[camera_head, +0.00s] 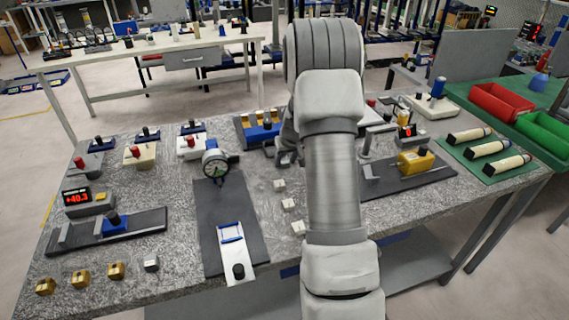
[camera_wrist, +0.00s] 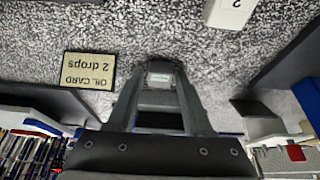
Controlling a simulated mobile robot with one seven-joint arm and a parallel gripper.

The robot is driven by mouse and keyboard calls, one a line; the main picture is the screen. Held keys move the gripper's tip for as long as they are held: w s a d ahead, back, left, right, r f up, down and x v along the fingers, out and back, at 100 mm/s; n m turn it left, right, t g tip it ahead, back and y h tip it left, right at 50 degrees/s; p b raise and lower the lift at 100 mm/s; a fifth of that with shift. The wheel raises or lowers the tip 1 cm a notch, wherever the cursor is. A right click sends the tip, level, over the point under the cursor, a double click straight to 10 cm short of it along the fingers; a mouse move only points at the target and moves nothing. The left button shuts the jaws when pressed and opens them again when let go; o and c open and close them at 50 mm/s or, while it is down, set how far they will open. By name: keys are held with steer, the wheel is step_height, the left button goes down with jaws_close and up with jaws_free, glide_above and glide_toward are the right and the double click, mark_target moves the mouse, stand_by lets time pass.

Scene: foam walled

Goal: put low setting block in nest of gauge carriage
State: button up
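A dial gauge (camera_head: 215,166) stands at the back of a dark base. A white carriage (camera_head: 239,268) with a blue-edged nest (camera_head: 230,233) and a black knob sits at the base's front. The nest looks empty. My gripper (camera_head: 287,153) is low over the bench, behind and right of the dial. In the wrist view its fingertips (camera_wrist: 160,66) flank a small light grey block (camera_wrist: 160,76) with an unreadable label. I cannot tell whether they grip it or only surround it. A white block marked 2 (camera_wrist: 232,12) lies apart from it. No block is readable as the low setting block.
Several white blocks (camera_head: 289,204) stand right of the dial's base. A blue rack (camera_head: 262,132) is behind my gripper. An oil card (camera_wrist: 88,70) lies beside the fingers. A blue slider (camera_head: 115,224) and a yellow one (camera_head: 415,161) stand on dark bases either side.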

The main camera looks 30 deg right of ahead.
mark_target(285, 162)
jaws_close()
steer(key=shift+r, duration=0.1)
steer(key=shift+r, duration=0.55)
step_height(285, 162, up, 3)
steer(key=shift+w+r, duration=0.1)
steer(key=s+d+r, duration=0.5)
steer(key=s+r, duration=0.1)
steer(key=s, duration=0.5)
steer(key=shift+r, duration=0.3)
